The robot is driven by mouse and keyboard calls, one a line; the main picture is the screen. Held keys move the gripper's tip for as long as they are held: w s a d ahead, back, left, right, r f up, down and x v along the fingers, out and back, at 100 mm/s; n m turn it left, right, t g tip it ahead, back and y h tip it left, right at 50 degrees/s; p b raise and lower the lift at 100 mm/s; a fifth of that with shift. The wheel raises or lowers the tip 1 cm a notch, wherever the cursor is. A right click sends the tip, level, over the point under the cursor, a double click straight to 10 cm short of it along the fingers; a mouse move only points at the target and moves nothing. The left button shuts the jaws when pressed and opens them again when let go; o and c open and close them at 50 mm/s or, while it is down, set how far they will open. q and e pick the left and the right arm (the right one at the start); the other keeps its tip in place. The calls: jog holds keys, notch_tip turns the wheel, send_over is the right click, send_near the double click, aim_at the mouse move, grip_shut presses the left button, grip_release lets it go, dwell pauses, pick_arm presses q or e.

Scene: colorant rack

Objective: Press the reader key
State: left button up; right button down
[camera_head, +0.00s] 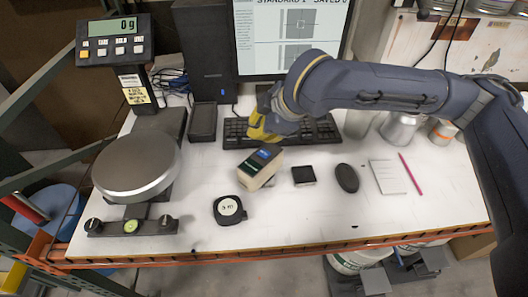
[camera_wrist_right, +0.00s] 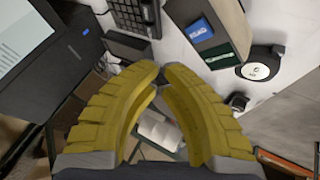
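The reader (camera_head: 258,172) is a small beige-and-dark box on the white table, with a blue screen on its top and a dark green strip on its side. It also shows in the right wrist view (camera_wrist_right: 228,18), at the upper right of the fingers. I cannot make out a separate key on it. My right gripper (camera_head: 258,135) has yellow fingers and hangs just behind the reader, over the left part of the keyboard. In the wrist view its fingertips (camera_wrist_right: 161,74) come together with nothing held between them. My left gripper is not in view.
A keyboard (camera_head: 312,133) lies behind the reader, below a monitor (camera_head: 288,38) reading "STANDARD 1 SAVED 0". A tape measure (camera_head: 229,209), black square block (camera_head: 303,175) and mouse (camera_head: 346,178) lie nearby. A scale (camera_head: 138,168) stands left.

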jog(key=shift+r, duration=0.5)
jog(key=shift+w+r, duration=0.1)
dwell(0.4)
